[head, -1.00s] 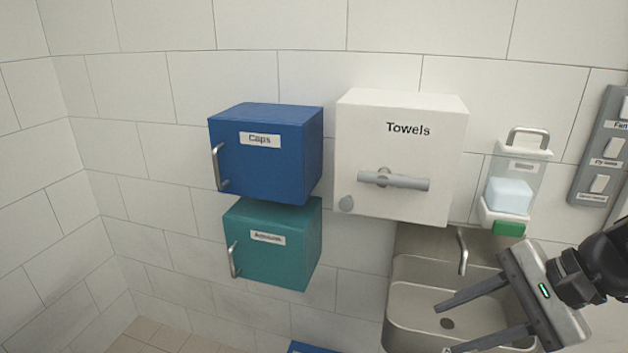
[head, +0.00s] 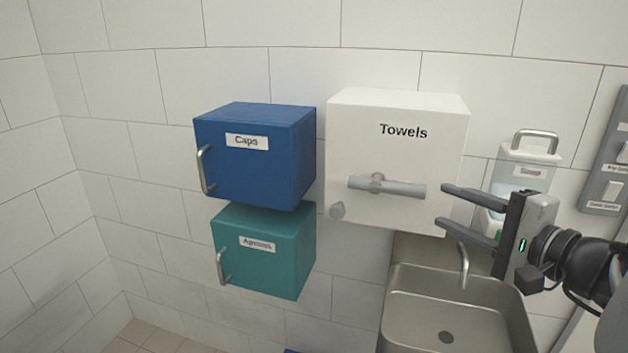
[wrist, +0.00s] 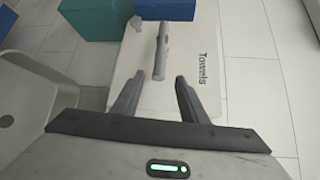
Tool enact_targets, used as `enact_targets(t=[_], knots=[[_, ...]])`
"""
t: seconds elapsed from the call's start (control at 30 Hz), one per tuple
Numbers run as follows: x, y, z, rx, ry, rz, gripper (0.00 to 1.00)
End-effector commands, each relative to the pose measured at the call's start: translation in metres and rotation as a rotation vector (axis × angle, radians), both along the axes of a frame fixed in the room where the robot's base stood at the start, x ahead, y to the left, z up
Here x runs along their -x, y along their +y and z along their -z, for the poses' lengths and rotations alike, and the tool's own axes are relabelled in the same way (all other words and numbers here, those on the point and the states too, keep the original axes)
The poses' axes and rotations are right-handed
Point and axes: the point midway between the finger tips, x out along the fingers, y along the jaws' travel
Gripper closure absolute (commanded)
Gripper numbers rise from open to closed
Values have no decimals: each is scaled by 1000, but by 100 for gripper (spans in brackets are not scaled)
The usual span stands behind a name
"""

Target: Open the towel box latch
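The white towel box (head: 396,120), labelled "Towels", hangs on the tiled wall. Its grey latch handle (head: 390,187) lies across the front, nearly horizontal, with a round knob (head: 337,211) at the lower left corner. My gripper (head: 444,205) is open and empty, just right of the box, its fingers pointing left toward the handle. In the wrist view, the towel box (wrist: 190,85) is ahead and the handle (wrist: 161,52) stands beyond the fingertips, roughly between them. The open gripper (wrist: 158,78) does not appear to touch the handle.
A blue "Caps" box (head: 255,160) and a teal "Aprons" box (head: 265,255) hang left of the towel box. A steel sink (head: 450,310) with a tap (head: 463,265) is below. A soap dispenser (head: 535,148) sits behind my gripper, and a switch panel (head: 605,165) is at right.

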Motion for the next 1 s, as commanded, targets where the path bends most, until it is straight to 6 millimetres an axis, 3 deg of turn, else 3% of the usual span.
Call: enact_targets(t=[0.3,0.5,0.7,0.97,1.0], knots=[[-63,27,9,-2,1,-4,61],[-91,39,14,-1,2,-3,61],[-102,43,15,-1,1,-1,61],[-103,43,16,-1,1,0,61],[-102,43,16,-1,1,0,67]])
